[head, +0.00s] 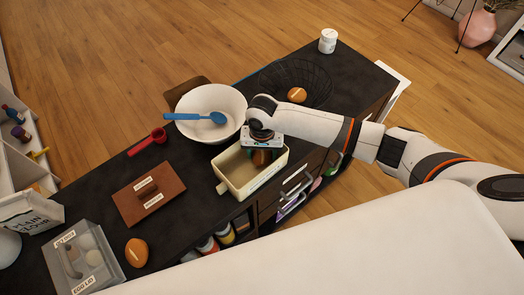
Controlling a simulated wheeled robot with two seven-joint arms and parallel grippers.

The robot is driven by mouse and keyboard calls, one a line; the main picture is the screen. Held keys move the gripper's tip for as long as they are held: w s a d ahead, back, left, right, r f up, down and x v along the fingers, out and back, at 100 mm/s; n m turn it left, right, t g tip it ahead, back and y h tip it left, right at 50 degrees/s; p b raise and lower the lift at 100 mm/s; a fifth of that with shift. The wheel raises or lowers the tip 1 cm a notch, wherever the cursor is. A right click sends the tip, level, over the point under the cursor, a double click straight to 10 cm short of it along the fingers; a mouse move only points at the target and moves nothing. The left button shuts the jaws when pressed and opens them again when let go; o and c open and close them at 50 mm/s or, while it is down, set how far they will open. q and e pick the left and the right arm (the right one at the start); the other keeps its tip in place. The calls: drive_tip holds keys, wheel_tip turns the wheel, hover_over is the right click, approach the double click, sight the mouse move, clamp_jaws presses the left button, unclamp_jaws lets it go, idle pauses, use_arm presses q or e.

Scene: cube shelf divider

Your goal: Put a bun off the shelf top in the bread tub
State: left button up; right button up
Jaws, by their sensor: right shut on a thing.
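The cream bread tub (264,182) stands on the dark shelf top (190,235), near its front edge. My right gripper (262,150) points down over the tub, shut on a brown bun (262,158). The held bun is mostly hidden by the gripper, and I cannot tell whether it touches the tub floor. A third bun (137,252) lies at the front left, beside a grey lidded box. My left gripper is not in view.
A white bowl (190,101) with a blue spoon (200,117) stands close behind the tub. The wire basket (318,75), a white jar (328,41), a red scoop (148,141), a brown lidded box (149,193) and the grey box (84,262) share the top.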

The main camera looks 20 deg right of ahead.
drive_tip(key=o, duration=0.7)
drive_tip(key=shift+r, duration=0.1)
wheel_tip(320, 180, up, 12)
drive_tip(key=shift+r, duration=0.1)
